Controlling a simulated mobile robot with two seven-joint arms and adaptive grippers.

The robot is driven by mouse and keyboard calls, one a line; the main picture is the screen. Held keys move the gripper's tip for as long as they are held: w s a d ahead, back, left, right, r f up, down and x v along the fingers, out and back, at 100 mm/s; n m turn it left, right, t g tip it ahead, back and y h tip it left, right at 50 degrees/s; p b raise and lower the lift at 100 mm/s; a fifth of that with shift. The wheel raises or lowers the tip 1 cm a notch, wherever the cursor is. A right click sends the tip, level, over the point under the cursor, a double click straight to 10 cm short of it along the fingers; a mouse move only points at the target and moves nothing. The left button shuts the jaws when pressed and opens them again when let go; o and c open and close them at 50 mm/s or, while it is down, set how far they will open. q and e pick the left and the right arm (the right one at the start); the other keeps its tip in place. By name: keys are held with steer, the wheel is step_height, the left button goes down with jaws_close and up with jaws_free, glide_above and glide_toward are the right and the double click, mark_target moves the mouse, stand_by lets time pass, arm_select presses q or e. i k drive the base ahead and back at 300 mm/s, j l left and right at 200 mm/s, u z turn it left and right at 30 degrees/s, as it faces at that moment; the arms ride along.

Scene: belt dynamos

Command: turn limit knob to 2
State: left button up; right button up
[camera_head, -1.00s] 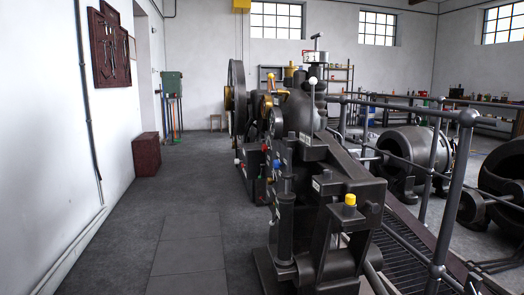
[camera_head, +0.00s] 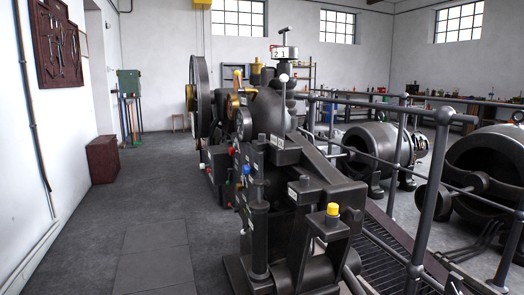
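A large dark machine stands at the centre, with several coloured knobs. A yellow knob (camera_head: 333,209) sits on top of a block at its near end. A blue knob (camera_head: 246,169) and a red knob (camera_head: 231,151) are on its left side. A small plate with digits that look like "2 1" (camera_head: 278,53) is on a post at the top, above a white ball (camera_head: 284,78). I cannot tell which knob is the limit knob, and no setting on a knob can be read. Neither of my grippers is in view.
Clear dark floor (camera_head: 155,215) runs along the machine's left side. A dark red box (camera_head: 102,159) stands by the left wall. Metal railings (camera_head: 430,185) and a grated walkway (camera_head: 400,262) lie on the right, with large round dark machines beyond.

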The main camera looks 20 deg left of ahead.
mark_target(231, 150)
steer(key=i+j+z, duration=0.15)
steer(key=j, duration=0.2)
steer(key=i+j+z, duration=0.1)
steer(key=j, duration=0.25)
steer(key=i+j+z, duration=0.15)
steer(key=j, duration=0.25)
